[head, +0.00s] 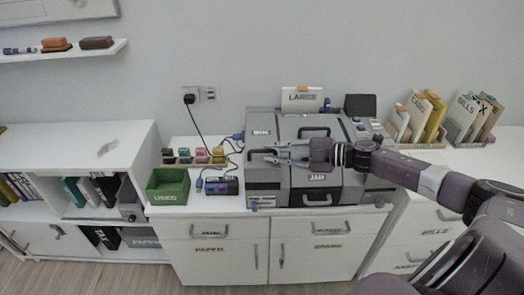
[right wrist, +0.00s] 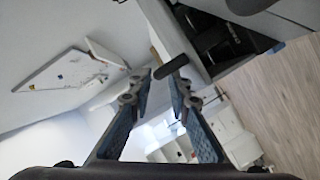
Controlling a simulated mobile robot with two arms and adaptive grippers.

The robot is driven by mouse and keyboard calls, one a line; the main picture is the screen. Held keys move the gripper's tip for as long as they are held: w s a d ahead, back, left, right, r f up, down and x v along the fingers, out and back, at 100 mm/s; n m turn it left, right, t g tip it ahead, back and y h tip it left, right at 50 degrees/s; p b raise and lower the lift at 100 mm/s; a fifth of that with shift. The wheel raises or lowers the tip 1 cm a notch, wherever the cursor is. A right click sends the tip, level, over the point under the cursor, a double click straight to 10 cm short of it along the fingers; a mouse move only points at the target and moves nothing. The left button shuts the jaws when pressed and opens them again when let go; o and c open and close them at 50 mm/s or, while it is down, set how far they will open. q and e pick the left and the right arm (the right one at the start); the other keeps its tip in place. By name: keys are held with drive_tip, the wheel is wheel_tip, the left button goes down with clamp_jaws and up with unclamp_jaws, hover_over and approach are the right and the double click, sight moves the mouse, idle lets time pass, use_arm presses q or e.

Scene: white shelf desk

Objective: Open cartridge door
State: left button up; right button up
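The grey printer (head: 350,185) stands on the white desk. Its left section carries an INK label (head: 261,133) and looks closed. A dark handle (head: 263,151) shows on that section, partly behind my fingers. My right gripper (head: 277,156) reaches in from the right above the printer, its fingers pointing left by this handle. In the right wrist view, the fingers (right wrist: 163,82) are apart, with a dark bar-like handle (right wrist: 172,66) at their tips. I cannot tell whether they touch it. My left gripper is not in view.
A green USED box (head: 168,187), several coloured cartridges (head: 201,156) and a dark device (head: 221,186) with blue ends are left of the printer. A black cable (head: 208,125) runs down from the wall socket. File holders (head: 420,118) stand at right.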

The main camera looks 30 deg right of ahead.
sight(268, 151)
drive_tip(key=shift+x, duration=1.9)
clamp_jaws()
